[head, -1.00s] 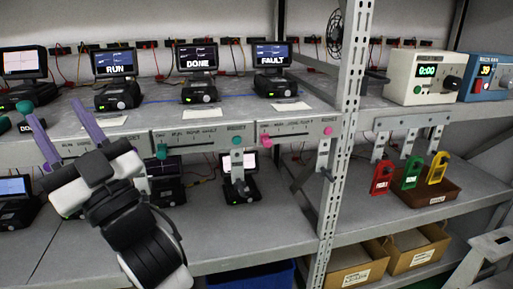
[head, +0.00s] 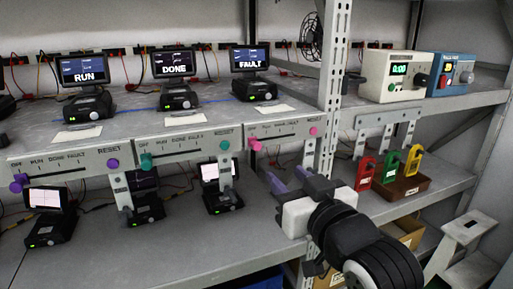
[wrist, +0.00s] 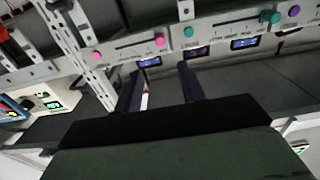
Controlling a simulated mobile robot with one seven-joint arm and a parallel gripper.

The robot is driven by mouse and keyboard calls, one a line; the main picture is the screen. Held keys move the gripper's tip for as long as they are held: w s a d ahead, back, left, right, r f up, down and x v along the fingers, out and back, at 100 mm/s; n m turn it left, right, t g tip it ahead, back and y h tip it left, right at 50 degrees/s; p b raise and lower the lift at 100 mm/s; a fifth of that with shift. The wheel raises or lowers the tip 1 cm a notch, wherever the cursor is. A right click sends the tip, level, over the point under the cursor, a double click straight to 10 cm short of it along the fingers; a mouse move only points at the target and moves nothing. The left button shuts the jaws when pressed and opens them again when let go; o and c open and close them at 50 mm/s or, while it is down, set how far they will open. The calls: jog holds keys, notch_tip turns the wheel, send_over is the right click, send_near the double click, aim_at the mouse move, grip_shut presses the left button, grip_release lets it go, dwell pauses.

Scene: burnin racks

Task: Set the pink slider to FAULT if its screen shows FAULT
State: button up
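The pink slider knob (head: 254,145) is at the left end of its slot, by the OFF mark, on the rightmost front panel (head: 285,132). A round pink RESET button (head: 314,131) is at that panel's right end. The screen (head: 250,59) above and behind this panel reads FAULT. My gripper (head: 283,178) is below and to the right of the pink knob, apart from it, with its purple fingers spread and empty. In the wrist view, the fingers (wrist: 161,88) are apart, with the pink knob (wrist: 160,40) beyond them.
Teal (head: 146,161) and purple (head: 19,183) sliders sit on neighbouring panels; their screens read DONE and RUN. A slotted metal post (head: 333,85) stands right of the pink panel. Red, green and yellow tags (head: 390,166) stand farther right. Brackets (head: 224,165) hang below the panels.

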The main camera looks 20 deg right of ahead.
aim_at(258, 146)
jog(key=w+p, duration=0.3)
jog(key=w, duration=0.1)
jog(key=w+p, duration=0.3)
jog(key=w, duration=0.2)
jog(key=w+p, duration=0.3)
jog(key=w, duration=0.1)
jog(key=shift+w+a+p, duration=0.3)
jog(key=shift+p, duration=0.1)
grip_shut()
